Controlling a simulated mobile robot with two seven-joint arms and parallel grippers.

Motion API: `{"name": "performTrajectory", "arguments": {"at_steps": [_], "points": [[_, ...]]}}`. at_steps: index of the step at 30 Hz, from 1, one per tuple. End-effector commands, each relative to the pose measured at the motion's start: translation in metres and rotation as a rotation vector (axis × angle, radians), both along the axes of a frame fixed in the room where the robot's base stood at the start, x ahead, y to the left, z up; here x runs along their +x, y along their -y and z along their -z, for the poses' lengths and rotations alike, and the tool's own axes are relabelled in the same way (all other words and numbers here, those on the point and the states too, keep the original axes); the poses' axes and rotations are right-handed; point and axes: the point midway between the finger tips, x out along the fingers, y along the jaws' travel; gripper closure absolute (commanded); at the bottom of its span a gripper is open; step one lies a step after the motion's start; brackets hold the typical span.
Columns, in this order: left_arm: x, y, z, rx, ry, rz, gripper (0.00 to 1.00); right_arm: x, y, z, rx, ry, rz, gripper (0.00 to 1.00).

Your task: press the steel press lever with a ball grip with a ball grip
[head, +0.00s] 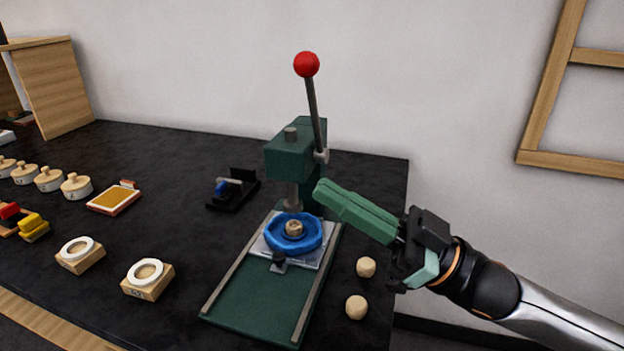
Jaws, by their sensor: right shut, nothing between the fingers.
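The steel press lever (315,115) rises from the right side of the green press head (287,156), tilted slightly left at its top. Its red ball grip (306,64) is at the upper end, well above the press. My right gripper (322,192) comes in from the right, its green fingers shut and empty. In the picture its fingertips lie just below the lever's pivot, beside the press column. Whether they touch the press I cannot tell. Under the ram, a blue ring (293,233) with a small wooden piece (294,228) inside sits on a metal plate. My left gripper is not in view.
The green press base (255,302) has two rails. Two wooden balls (361,287) lie right of it, near the table's right edge. Wooden blocks with white rings (148,278), an orange pad (114,198) and a small black device (233,189) stand left. A wall is behind.

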Motion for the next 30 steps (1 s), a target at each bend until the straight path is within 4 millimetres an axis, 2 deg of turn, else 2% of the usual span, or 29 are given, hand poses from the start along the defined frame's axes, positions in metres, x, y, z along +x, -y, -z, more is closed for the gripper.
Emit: {"name": "performTrajectory", "arguments": {"at_steps": [1,6,11,30], "points": [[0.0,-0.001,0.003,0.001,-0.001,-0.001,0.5,-0.003,0.009,0.008,-0.005,-0.002,0.002,1.0],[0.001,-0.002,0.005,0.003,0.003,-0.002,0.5,-0.012,0.031,0.019,-0.002,-0.001,0.0,1.0],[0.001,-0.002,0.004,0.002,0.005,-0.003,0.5,-0.017,0.043,0.025,0.0,0.002,-0.001,1.0],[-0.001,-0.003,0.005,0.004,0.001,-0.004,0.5,-0.019,0.046,0.025,0.003,0.004,-0.003,1.0]]}}
